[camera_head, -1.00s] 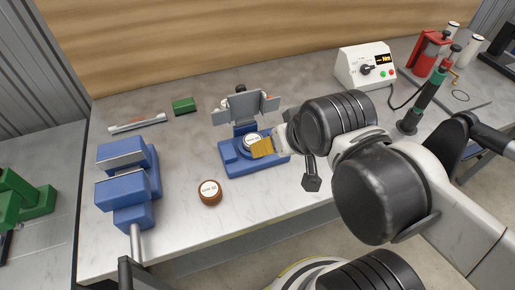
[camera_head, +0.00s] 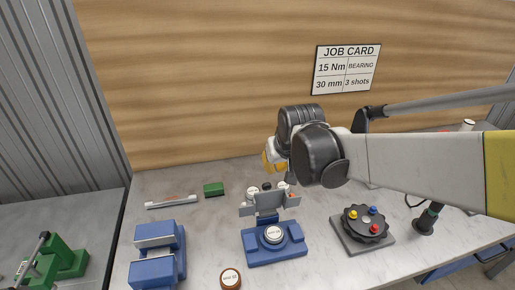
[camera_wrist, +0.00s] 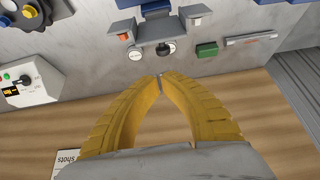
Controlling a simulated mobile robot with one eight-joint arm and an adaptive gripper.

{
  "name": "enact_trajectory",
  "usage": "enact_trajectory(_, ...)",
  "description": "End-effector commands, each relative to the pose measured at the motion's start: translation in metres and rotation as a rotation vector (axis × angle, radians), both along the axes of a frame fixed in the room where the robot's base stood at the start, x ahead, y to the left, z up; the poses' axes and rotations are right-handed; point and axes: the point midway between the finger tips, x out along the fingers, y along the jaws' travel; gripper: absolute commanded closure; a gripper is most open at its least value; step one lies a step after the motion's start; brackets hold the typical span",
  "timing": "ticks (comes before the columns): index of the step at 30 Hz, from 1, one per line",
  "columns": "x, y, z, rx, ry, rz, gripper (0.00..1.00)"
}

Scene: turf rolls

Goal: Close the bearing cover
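The grey bearing cover (camera_head: 268,201) stands upright at the back of the blue fixture (camera_head: 290,253), with a wing at each side. A round part with a white label (camera_head: 273,234) sits in the fixture in front of it, uncovered. My gripper (camera_head: 272,163) is above and behind the cover, apart from it. In the wrist view its yellow fingers (camera_wrist: 159,77) meet at the tips with nothing between them. The cover also shows there (camera_wrist: 162,28), beyond the fingertips, with a dark round knob (camera_wrist: 165,48) on its near side. The fixture is partly cut off there.
A blue vise (camera_head: 155,238) and a brown labelled disc (camera_head: 230,279) are left of the fixture. A black dial with coloured knobs (camera_head: 365,224) is to its right. A green block (camera_head: 213,189) lies at the back left. The wooden wall (camera_head: 200,90) rises close behind my gripper.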

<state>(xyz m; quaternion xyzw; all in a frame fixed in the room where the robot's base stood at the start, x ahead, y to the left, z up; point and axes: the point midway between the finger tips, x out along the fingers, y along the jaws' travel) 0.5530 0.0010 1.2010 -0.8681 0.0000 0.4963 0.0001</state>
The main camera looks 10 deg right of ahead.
Motion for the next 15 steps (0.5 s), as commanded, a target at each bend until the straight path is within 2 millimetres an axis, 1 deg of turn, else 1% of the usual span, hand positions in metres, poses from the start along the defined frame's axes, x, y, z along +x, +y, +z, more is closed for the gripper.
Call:
enact_trajectory(1,0.018,0.0,0.008,0.0,0.007,0.0,1.0)
enact_trajectory(3,0.036,0.0,0.005,0.0,0.016,0.0,1.0)
enact_trajectory(6,0.053,0.0,-0.001,0.0,0.024,0.0,1.0)
enact_trajectory(11,0.064,0.0,-0.011,0.0,0.03,0.0,1.0)
enact_trajectory(15,0.071,0.0,-0.026,0.0,0.03,0.0,1.0)
